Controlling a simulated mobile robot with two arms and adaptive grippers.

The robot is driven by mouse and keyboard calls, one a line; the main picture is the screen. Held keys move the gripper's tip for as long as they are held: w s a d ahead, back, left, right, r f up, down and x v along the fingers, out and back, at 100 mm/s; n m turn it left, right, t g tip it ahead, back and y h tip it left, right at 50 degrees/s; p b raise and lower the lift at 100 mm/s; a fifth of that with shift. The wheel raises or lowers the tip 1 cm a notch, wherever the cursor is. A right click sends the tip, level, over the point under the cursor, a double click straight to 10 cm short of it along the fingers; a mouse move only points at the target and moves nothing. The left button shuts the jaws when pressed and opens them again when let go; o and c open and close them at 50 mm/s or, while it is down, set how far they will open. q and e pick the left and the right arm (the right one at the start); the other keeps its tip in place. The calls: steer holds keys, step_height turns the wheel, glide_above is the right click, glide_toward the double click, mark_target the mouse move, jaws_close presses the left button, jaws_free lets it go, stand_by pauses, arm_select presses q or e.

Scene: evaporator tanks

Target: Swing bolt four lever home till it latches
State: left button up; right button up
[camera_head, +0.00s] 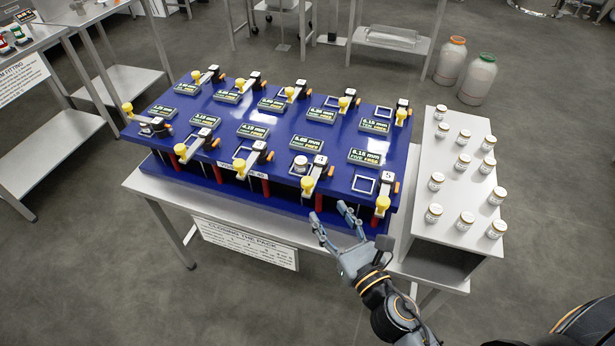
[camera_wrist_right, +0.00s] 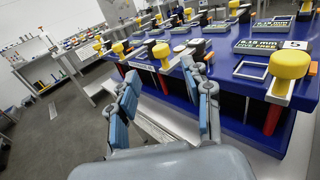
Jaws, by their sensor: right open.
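My left gripper is not in view.
A grey side stand (camera_head: 420,175) with several white jars stands right of the bench. An instruction placard (camera_head: 245,243) hangs on the front of the table. Other tables stand at the left and back. The floor in front is clear.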

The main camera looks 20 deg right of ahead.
mark_target(309, 183)
steer(key=w+p, duration=0.1)
steer(key=w, duration=0.2)
steer(key=w+a+p, duration=0.1)
steer(key=w, duration=0.2)
steer(key=w+a, duration=0.1)
steer(key=w, duration=0.3)
steer(key=shift+r+p, duration=0.1)
steer(key=shift+p, duration=0.3)
steer(key=shift+w+a, duration=0.1)
steer(key=shift+w, duration=0.5)
steer(key=shift+c, duration=0.4)
jaws_close()
